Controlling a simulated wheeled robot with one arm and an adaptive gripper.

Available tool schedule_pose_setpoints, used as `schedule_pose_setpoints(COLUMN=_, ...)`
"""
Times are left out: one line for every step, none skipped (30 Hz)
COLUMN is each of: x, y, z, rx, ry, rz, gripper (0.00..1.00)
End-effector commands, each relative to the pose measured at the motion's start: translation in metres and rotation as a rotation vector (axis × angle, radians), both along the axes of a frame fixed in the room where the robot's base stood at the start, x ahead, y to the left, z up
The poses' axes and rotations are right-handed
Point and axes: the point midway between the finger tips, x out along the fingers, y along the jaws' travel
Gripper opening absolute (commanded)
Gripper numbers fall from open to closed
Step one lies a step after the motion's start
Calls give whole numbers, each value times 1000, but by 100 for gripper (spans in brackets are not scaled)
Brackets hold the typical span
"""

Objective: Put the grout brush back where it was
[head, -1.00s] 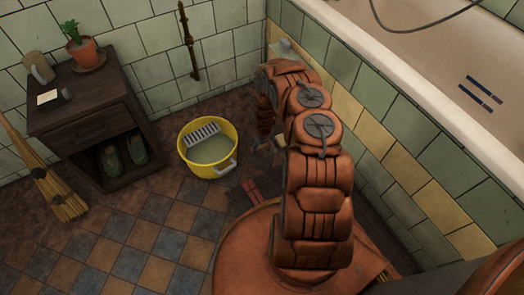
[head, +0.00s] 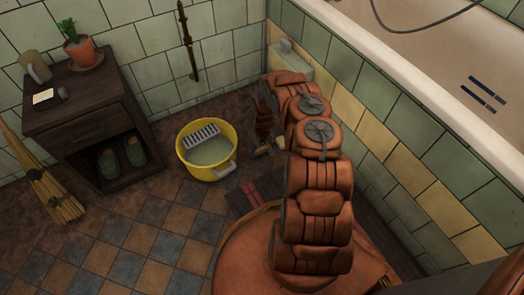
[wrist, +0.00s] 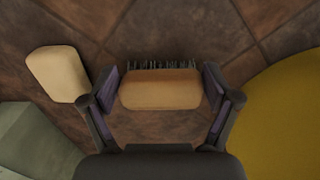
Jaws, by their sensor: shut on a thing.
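The grout brush (wrist: 160,89) has a tan block body and dark bristles along its far edge in the wrist view. My gripper (wrist: 160,86) is shut on it, with one finger at each end of the block. In the head view the brush (head: 262,151) is a small tan patch below my gripper (head: 263,143), low near the floor to the right of the yellow bucket. Whether the brush touches the floor I cannot tell. My arm partly blocks the head view here.
A second tan block (wrist: 57,74) lies on the floor left of the brush. The yellow bucket (wrist: 285,115), holding cloudy water and a grating (head: 201,136), stands close on the right. A pale green ledge (head: 291,62) is at the wall corner. A dark cabinet (head: 85,110) stands far left.

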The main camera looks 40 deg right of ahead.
Motion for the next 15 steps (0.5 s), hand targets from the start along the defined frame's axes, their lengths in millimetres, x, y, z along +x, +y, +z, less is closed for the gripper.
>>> schedule_pose_setpoints(x=0, y=0, z=-2, rx=0, ry=0, rz=0, gripper=49)
schedule_pose_setpoints(x=0, y=0, z=-3, rx=0, ry=0, rz=0, gripper=49)
schedule_pose_setpoints(x=0, y=0, z=-3, rx=0, ry=1, rz=0, gripper=89)
schedule_pose_setpoints(x=0, y=0, z=-3, rx=0, ry=1, rz=0, gripper=92)
schedule_pose_setpoints(x=0, y=0, z=-3, rx=0, ry=1, rz=0, gripper=95)
schedule_pose_setpoints(x=0, y=0, z=-3, rx=0, ry=1, rz=0, gripper=99)
schedule_pose_setpoints(x=0, y=0, z=-3, rx=0, ry=1, rz=0, gripper=100)
schedule_pose_setpoints(x=0, y=0, z=-3, rx=0, ry=1, rz=0, gripper=100)
schedule_pose_setpoints(x=0, y=0, z=-3, rx=0, ry=1, rz=0, gripper=100)
schedule_pose_setpoints(x=0, y=0, z=-3, rx=0, ry=1, rz=0, gripper=100)
schedule_pose_setpoints(x=0, y=0, z=-3, rx=0, ry=1, rz=0, gripper=100)
schedule_pose_setpoints(x=0, y=0, z=-3, rx=0, ry=1, rz=0, gripper=100)
schedule_pose_setpoints(x=-1, y=0, z=-3, rx=0, ry=1, rz=0, gripper=100)
schedule_pose_setpoints(x=-1, y=0, z=-3, rx=0, ry=1, rz=0, gripper=100)
schedule_pose_setpoints(x=0, y=0, z=-3, rx=0, ry=1, rz=0, gripper=100)
